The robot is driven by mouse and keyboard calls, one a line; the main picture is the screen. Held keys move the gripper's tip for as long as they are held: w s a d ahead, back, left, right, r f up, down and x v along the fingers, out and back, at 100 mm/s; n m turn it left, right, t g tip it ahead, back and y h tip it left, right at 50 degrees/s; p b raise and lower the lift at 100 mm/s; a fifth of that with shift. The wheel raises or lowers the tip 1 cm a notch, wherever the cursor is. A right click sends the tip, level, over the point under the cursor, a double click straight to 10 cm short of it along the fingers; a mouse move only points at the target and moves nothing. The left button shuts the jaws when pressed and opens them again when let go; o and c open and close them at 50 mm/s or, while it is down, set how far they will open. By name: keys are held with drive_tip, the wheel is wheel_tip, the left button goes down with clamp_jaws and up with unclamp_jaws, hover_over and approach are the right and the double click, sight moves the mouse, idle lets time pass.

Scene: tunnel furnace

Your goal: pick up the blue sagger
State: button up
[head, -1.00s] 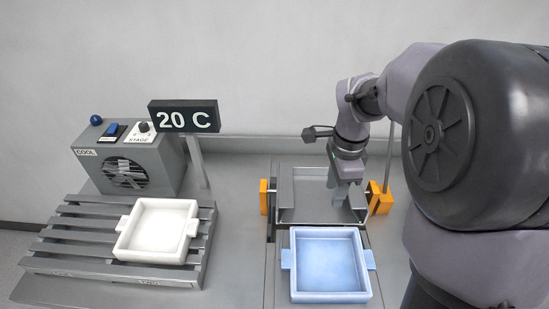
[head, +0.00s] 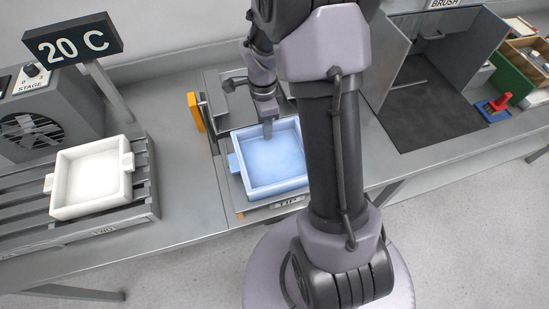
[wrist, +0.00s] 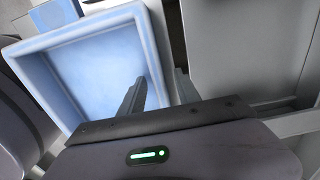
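The blue sagger (head: 272,163) is a square, shallow, empty tray with side lugs, on the tipping station in the middle of the bench. My gripper (head: 267,128) points down at its far wall. In the wrist view, the sagger (wrist: 88,70) fills the upper left. One finger of my gripper (wrist: 158,82) shows over the sagger's inside and the other just outside its wall, with a gap between them. The wall lies between the fingers in the picture; I cannot tell whether they touch it.
A white sagger (head: 90,178) sits on the slatted rack (head: 140,205) at left, below the 20 C sign (head: 72,40). An orange block (head: 195,112) stands left of the station. A dark-floored brush booth (head: 430,115) is at right.

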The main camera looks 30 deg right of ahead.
drive_tip(key=shift+r, duration=0.1)
clamp_jaws()
idle(1.3)
